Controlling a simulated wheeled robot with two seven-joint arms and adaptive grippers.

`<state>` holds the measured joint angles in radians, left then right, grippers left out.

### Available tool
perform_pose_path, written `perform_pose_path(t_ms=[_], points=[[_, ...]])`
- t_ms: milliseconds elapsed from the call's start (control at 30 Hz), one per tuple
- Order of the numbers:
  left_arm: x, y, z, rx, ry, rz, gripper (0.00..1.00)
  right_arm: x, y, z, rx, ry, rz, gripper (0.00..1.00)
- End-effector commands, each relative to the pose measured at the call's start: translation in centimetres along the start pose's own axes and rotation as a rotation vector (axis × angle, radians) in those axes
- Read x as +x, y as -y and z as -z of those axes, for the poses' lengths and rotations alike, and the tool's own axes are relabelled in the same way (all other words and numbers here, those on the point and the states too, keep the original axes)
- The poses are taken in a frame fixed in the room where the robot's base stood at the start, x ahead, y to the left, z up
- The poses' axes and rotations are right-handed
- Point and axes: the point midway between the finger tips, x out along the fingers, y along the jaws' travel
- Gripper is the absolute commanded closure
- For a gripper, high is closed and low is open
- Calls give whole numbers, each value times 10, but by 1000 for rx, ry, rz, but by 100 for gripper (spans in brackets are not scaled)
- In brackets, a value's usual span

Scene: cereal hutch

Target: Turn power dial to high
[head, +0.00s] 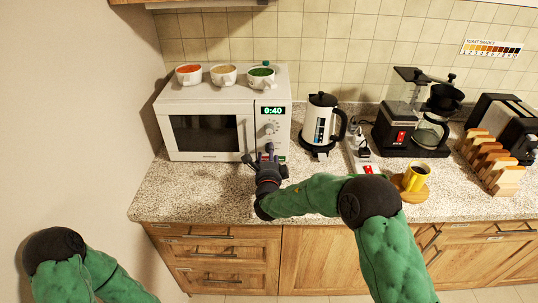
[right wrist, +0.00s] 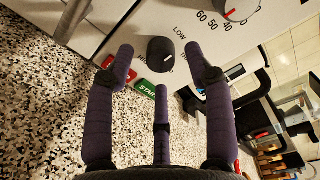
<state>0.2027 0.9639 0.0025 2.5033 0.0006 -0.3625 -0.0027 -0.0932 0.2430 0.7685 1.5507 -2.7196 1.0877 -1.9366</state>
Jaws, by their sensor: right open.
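The white microwave (head: 262,90) stands at the left of the counter, its display (head: 273,111) reading 0:40. In the right wrist view the small dark power dial (right wrist: 161,52) is on its panel, with LOW and partly covered lettering around it. I cannot make out which setting it points to. My right gripper (head: 268,158) is at the lower panel. In the right wrist view my right gripper (right wrist: 158,62) is open, its purple fingers spread on either side of the dial with visible gaps, a third finger below. My left gripper is out of view; only that arm shows.
A timer dial (right wrist: 238,10) with numbers sits beside the power dial. A green START button (right wrist: 147,89) and a red button are close to the fingers. Three bowls (head: 223,75) stand on the microwave. A kettle (head: 320,122) is to its right.

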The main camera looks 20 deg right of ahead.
Motion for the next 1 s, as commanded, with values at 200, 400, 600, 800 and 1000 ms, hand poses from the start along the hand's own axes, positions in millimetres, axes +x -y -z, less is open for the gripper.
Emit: perform_pose_path(t_ms=[200, 400, 600, 800, 1000], points=[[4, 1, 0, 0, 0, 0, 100, 16, 0, 0, 0, 0, 1, 47], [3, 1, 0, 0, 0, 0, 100, 18, 0, 0, -1, 1, 0, 47], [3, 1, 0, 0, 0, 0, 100, 17, 0, 0, 0, 0, 1, 75], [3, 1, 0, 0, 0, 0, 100, 17, 0, 0, 0, 1, 1, 100], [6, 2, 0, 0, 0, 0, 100, 17, 0, 0, 18, 2, 1, 100]])
